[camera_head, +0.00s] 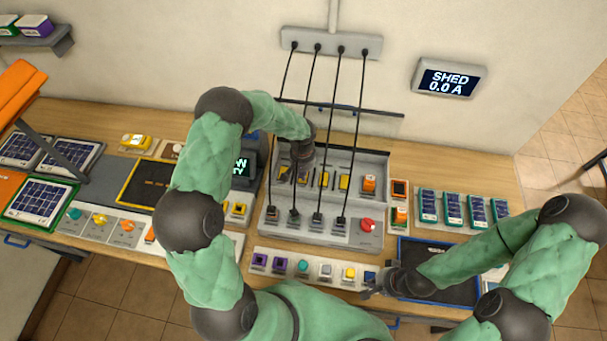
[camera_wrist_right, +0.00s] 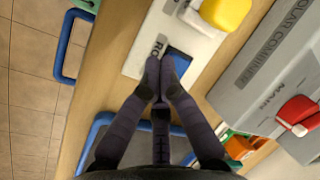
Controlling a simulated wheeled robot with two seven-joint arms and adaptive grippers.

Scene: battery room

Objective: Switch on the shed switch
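A wall display (camera_head: 447,80) reads "SHED 0.0 A". A white strip (camera_head: 312,281) at the table's front holds a row of coloured switches; its labels are too small to read, so I cannot tell which is the shed switch. My right gripper (camera_head: 372,290) is at the strip's right end by the blue switch (camera_head: 369,276). In the right wrist view its fingertips (camera_wrist_right: 161,68) come together beside that blue piece (camera_wrist_right: 179,62), partly covering it; contact is unclear. My left gripper (camera_head: 302,165) points down over the grey combiner box; its fingers are hard to make out.
The grey combiner box (camera_head: 330,232) has several black cables and a red main switch (camera_head: 367,225), also in the right wrist view (camera_wrist_right: 297,111). A yellow switch (camera_wrist_right: 226,14) is close to the right gripper. A blue-rimmed tray (camera_head: 455,292) lies under the right forearm.

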